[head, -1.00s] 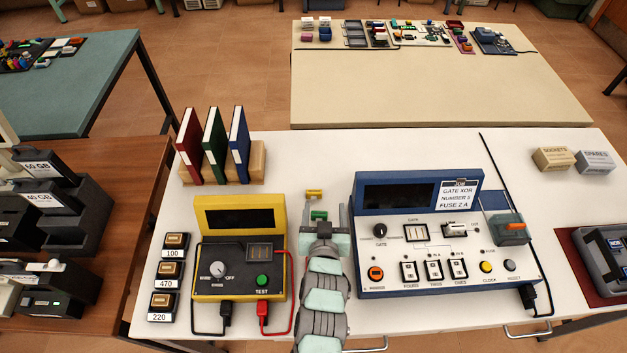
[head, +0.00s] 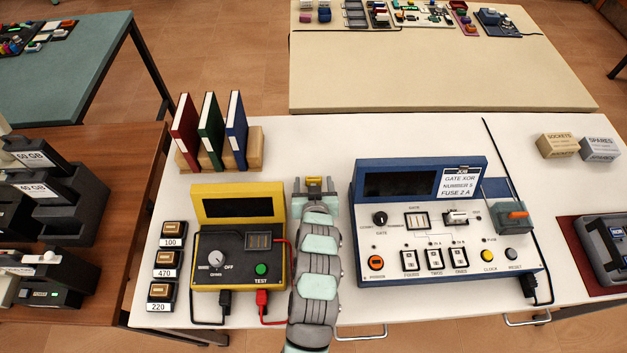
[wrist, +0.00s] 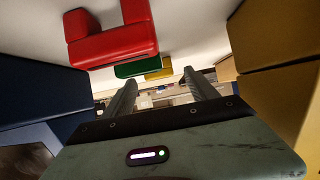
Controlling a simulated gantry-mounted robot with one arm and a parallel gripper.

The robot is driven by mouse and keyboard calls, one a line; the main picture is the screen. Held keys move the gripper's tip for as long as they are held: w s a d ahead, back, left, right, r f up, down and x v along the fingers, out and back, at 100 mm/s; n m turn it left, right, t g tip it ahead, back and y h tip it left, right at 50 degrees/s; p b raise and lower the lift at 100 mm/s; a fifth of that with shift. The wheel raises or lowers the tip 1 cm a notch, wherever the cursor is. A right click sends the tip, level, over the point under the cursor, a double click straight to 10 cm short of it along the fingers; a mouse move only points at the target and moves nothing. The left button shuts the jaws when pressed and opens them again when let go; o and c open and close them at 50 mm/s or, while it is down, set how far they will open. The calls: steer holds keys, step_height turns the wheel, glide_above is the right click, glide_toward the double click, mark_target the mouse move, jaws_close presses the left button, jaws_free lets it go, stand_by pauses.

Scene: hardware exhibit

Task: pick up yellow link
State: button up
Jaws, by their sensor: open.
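The yellow link (head: 314,185) lies on the white table between the yellow meter and the blue console. It also shows in the wrist view (wrist: 159,72), beyond the green link (wrist: 137,69) and the red link (wrist: 112,46). My gripper (head: 314,191) is open, with one finger on each side of the yellow link as seen in the head view. In the wrist view my gripper's fingertips (wrist: 159,78) appear on either side of it, with no clear contact; the exact depth cannot be told. In the head view my arm hides the green and red links.
The yellow meter (head: 238,240) stands close on my arm's left, with red and black leads. The blue console (head: 432,215) stands close on the right. Several books (head: 210,132) stand in a wooden holder behind left. White table is clear beyond my gripper.

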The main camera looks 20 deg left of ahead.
mark_target(314, 178)
steer(key=x, duration=0.2)
steer(key=shift+w+a, duration=0.1)
steer(key=shift+w, duration=0.2)
steer(key=shift+w+a+f, duration=0.1)
steer(key=shift+w+f, duration=0.1)
steer(key=shift+f, duration=0.05)
steer(key=shift+c, duration=0.5)
steer(key=c, duration=1.3)
steer(key=shift+r, duration=0.1)
